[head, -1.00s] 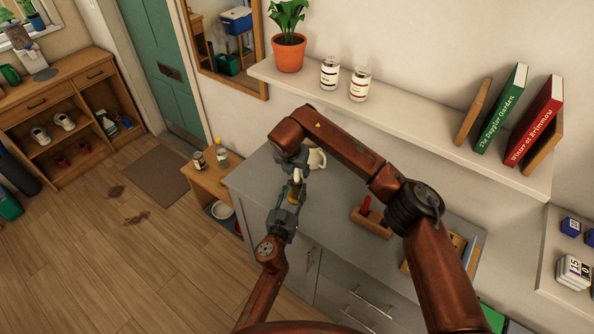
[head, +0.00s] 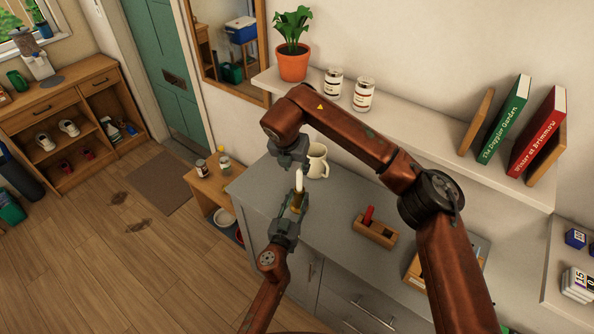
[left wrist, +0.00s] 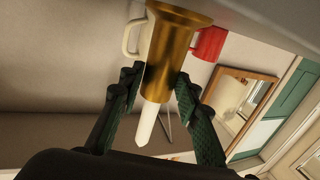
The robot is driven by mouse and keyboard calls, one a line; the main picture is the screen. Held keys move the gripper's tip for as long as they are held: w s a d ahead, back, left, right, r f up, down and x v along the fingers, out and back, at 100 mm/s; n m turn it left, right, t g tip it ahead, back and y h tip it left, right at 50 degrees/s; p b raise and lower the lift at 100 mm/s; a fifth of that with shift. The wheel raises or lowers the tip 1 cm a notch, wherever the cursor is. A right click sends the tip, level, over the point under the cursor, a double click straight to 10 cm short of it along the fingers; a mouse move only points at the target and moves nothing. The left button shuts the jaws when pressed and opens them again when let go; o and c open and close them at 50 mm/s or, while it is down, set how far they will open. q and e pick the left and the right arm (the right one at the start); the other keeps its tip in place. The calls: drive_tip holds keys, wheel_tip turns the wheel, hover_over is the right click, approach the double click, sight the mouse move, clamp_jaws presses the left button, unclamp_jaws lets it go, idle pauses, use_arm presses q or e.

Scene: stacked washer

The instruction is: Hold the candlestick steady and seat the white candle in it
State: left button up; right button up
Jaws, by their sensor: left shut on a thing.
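The brass candlestick (head: 296,203) stands on the grey counter. My left gripper (head: 292,212) is shut on it from the front; its fingers (left wrist: 157,92) lie on both sides of the brass body (left wrist: 172,60) in the left wrist view. The white candle (head: 299,182) stands in the candlestick's top, close to upright. In the left wrist view the candle (left wrist: 151,123) sticks out of the brass end, roughly in line with it. My right gripper (head: 288,160) is above and slightly left of the candle, apart from it, with its fingers spread and nothing seen between them.
A cream jug (head: 317,161) stands just behind the candlestick. A wooden block with a red item (head: 374,232) lies to the right on the counter (head: 335,205). A shelf (head: 410,115) with jars, a plant and books runs behind. A red mug (left wrist: 208,43) shows in the left wrist view.

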idle(0.4)
use_arm(q)
drive_tip(key=o, duration=1.3)
drive_tip(key=shift+o, duration=0.2)
